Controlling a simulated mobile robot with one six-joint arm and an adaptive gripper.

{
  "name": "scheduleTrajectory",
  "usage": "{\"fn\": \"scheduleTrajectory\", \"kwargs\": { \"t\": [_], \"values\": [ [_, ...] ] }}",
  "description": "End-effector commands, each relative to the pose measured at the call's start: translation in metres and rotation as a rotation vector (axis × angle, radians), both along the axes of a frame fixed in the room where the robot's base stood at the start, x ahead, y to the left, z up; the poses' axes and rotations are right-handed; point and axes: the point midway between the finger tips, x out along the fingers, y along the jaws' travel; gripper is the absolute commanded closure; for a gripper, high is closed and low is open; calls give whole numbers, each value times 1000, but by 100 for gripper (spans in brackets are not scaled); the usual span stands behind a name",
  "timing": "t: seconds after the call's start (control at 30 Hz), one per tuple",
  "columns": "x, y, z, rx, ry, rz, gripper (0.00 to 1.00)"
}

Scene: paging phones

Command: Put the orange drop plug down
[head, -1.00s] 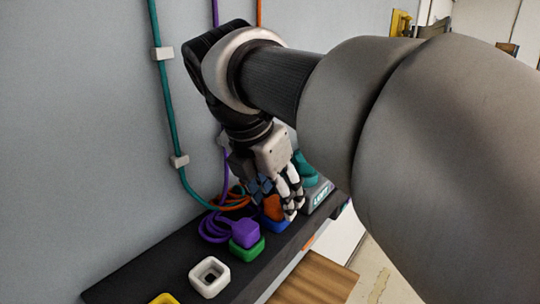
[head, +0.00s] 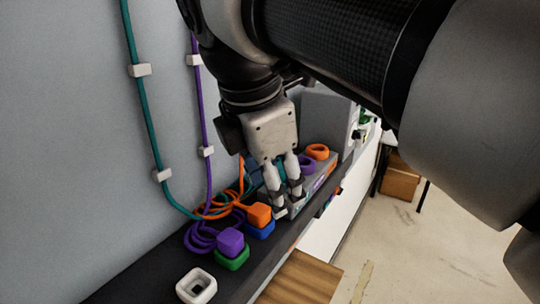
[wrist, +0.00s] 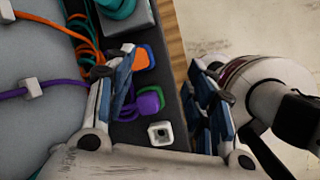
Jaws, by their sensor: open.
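The orange drop plug (head: 259,214) sits on the blue socket (head: 260,230) on the dark shelf, with its orange cord trailing left. In the wrist view the orange plug (wrist: 141,59) shows against the blue socket. My gripper (head: 288,202) is just right of the plug in the head view, its fingers apart from it. The wrist view shows my gripper (wrist: 152,75) with its fingers spread wide and nothing held between them.
A purple plug (head: 230,241) sits on a green socket (head: 233,259). An empty white socket (head: 196,286) is nearer. A grey base with teal parts stands behind my fingers. Orange, purple and teal cords lie coiled by the wall. A wooden surface (head: 302,279) is below the shelf.

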Motion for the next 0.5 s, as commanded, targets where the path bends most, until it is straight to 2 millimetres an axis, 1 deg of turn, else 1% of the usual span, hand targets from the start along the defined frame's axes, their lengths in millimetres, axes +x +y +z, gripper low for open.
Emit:
{"fn": "scheduleTrajectory", "kwargs": {
  "t": [0.03, 0.07, 0.1, 0.17, 0.2, 0.27, 0.3, 0.4, 0.5],
  "values": [
    [-14, -22, -14, 70, -29, -163, 50],
    [-21, -31, -24, 119, -47, -270, 50],
    [-31, -43, -38, 184, -72, -413, 50],
    [-48, -58, -60, 282, -105, -632, 50],
    [-59, -67, -76, 347, -127, -780, 50],
    [-77, -79, -100, 442, -155, -998, 50],
    [-88, -85, -116, 502, -173, -1137, 50],
    [-112, -96, -152, 634, -209, -1440, 50],
    [-128, -101, -179, 728, -233, -1660, 50]
  ]
}}
